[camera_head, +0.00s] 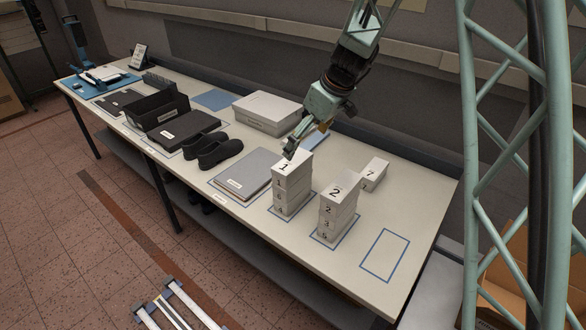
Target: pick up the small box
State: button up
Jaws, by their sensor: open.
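Small white numbered boxes stand in two stacks near the right part of the table (412,212). One stack has the box marked 1 (291,168) on top, with several boxes below it. The other has the box marked 2 (338,192) on top. A single box marked 7 (373,174) lies behind the second stack. Which one the task means cannot be told. My gripper (290,149) is open, reaching down from the upper right, with its fingertips just above or at the far edge of box 1. Contact cannot be told.
Left of the stacks lie a grey folder-like flat item (247,171), black shoes (213,149) and a larger white box (266,112). Dark trays (158,108) stand farther left. An empty blue-outlined rectangle (385,255) leaves free room at the right end.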

aim_at(295, 161)
jog(key=shift+x, duration=4.25)
jog(key=shift+f, duration=0.2)
jog(key=shift+p+x, duration=0.55)
jog(key=shift+x, duration=1.9)
jog(key=shift+d, duration=0.1)
jog(key=shift+c, duration=0.4)
jog(key=c, duration=0.7)
jog(key=shift+r, duration=0.1)
jog(key=shift+r, duration=4.95)
